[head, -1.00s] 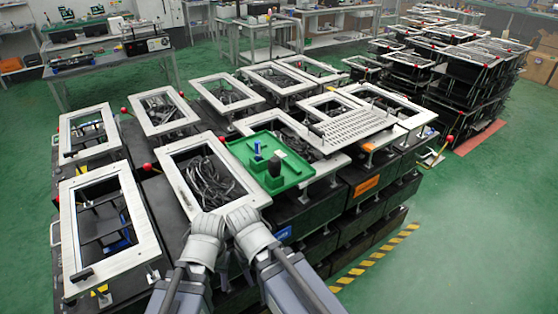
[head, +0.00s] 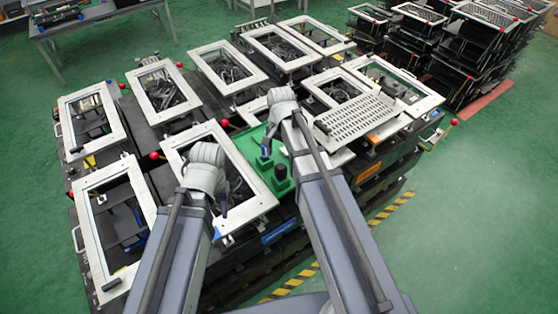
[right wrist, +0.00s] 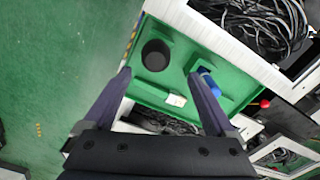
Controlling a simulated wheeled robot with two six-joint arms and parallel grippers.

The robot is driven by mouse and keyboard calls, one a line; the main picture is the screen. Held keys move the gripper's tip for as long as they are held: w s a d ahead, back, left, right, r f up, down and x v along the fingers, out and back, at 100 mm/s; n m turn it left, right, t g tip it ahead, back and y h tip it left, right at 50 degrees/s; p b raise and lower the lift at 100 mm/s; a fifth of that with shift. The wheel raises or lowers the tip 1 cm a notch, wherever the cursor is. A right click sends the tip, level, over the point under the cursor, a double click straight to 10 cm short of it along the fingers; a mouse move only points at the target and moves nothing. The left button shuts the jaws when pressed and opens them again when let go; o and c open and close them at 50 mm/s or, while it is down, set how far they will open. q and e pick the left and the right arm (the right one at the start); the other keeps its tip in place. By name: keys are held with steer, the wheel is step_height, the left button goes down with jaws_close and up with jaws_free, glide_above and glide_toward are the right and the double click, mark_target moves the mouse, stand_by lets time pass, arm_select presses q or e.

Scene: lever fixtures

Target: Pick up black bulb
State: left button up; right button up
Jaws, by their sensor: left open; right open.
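The black bulb (head: 280,174) stands on the green tray (head: 250,143). In the right wrist view it is a dark round cylinder (right wrist: 155,54) near the tray's left end. My right gripper (right wrist: 160,75) is open and empty, its two fingers spread to either side of the bulb in that view, not touching it. In the head view my right gripper (head: 267,148) is over the tray, just behind the bulb. My left gripper (head: 222,208) hangs open over the metal frame left of the tray; its fingers are small in view.
A blue piece (right wrist: 208,80) stands on the tray close to my right gripper's right finger. A small white block (right wrist: 176,100) lies on the tray. Metal-framed boxes with cables surround the tray, and a perforated metal plate (head: 355,116) lies to its right.

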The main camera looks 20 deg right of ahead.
mark_target(281, 166)
steer(key=shift+f+b, duration=1.4)
steer(key=shift+b, duration=0.05)
steer(key=shift+s, duration=0.1)
steer(key=f+b, duration=0.3)
steer(key=s+f+b, duration=0.1)
steer(key=f+b, duration=0.1)
steer(key=shift+a+f, duration=0.1)
steer(key=shift+c, duration=0.5)
steer(key=c, duration=1.3)
